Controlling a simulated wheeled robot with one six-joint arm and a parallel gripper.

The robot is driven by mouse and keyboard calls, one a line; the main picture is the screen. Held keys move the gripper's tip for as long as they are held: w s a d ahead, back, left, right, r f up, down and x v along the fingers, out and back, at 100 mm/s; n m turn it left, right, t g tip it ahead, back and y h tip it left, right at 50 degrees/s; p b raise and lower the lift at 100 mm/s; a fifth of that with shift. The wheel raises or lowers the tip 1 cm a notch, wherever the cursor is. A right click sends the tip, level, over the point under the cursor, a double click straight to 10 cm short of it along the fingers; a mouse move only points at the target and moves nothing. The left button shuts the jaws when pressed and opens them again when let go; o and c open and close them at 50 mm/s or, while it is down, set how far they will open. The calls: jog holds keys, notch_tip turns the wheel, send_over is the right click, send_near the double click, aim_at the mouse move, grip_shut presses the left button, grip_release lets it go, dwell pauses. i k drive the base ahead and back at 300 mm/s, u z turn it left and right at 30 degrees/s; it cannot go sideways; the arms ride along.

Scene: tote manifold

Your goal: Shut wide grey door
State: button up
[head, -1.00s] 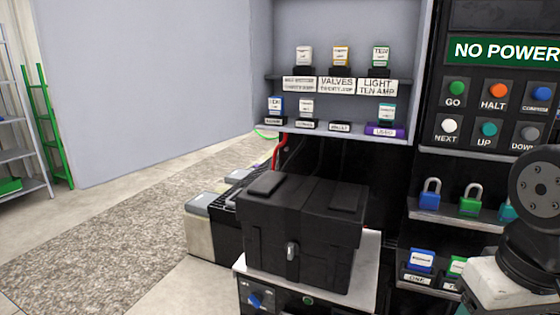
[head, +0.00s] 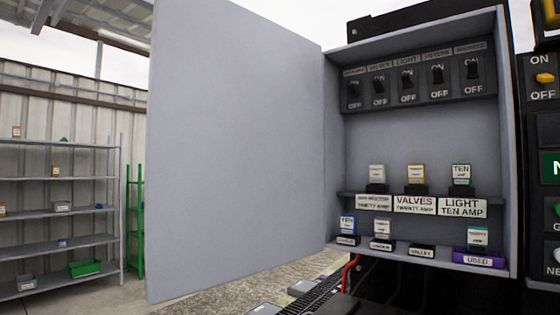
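The wide grey door (head: 238,150) stands swung open to the left of the grey cabinet (head: 420,148). It is hinged along the cabinet's left side, and its flat face fills the middle left of the head view. The cabinet's inside is uncovered: a row of switches (head: 407,80) at the top, each over an OFF label, and two shelf levels with small labelled blocks (head: 415,175) below. My gripper is not in the head view now.
A black panel with a green sign (head: 551,167) and buttons stands right of the cabinet. Grey shelving (head: 60,190) and a green rack (head: 135,215) stand behind, at the left. Cables, one red (head: 348,272), hang below the cabinet. Bare floor shows below the door.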

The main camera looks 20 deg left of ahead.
aim_at(233, 190)
jog(key=z, duration=2.85)
jog(key=k, duration=2.5)
jog(key=u, duration=3.25)
jog(key=i, duration=0.35)
jog(key=z, duration=0.25)
